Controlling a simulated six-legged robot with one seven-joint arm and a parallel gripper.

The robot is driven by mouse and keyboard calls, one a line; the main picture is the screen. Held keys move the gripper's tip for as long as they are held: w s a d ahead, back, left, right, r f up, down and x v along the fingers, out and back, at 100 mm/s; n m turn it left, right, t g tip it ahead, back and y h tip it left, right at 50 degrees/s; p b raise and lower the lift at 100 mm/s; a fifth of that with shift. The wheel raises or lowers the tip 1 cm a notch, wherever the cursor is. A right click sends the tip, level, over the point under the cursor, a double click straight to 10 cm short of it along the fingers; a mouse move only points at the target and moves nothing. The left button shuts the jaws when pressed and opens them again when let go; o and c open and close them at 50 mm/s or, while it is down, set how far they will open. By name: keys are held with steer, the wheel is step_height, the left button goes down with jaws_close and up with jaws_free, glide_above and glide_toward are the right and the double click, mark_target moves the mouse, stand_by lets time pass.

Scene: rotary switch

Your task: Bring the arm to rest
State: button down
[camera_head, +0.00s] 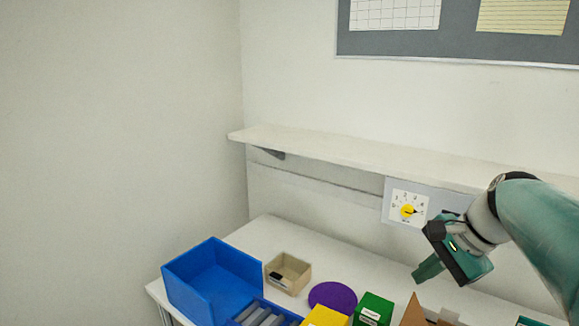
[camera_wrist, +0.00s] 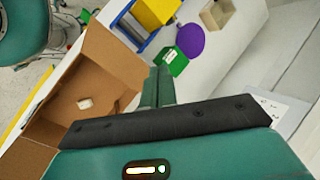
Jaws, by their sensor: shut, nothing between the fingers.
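My gripper (camera_head: 430,268) is shut and empty, in the air above the right part of the bench in the head view. Its green fingers also show pressed together in the wrist view (camera_wrist: 158,88), pointing down toward the bench. The rotary switch (camera_head: 407,211), a yellow knob on a white dial plate, is on the wall panel just left of my gripper, which is apart from it. Part of a white plate with dark marks, perhaps the dial, shows at the right edge in the wrist view (camera_wrist: 283,111); the knob is hidden there.
A shelf (camera_head: 330,149) runs above the switch. On the bench (camera_head: 262,232) are a blue bin (camera_head: 190,275), a beige box (camera_head: 288,272), a purple disc (camera_head: 333,297), a yellow block (camera_head: 325,316) and a green box (camera_head: 373,309). An open cardboard box (camera_wrist: 112,68) lies below my gripper.

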steer(key=s+a+f+n+t+h, duration=0.1)
steer(key=s+a+f+n+h, duration=0.1)
steer(key=s+a+f+n, duration=0.2)
steer(key=s+a+f+n+h, duration=0.2)
steer(key=s+a+n, duration=0.3)
steer(key=s+n, duration=0.4)
steer(key=shift+s+a+f+t, duration=0.4)
steer(key=shift+s+f, duration=0.1)
steer(key=shift+f, duration=0.4)
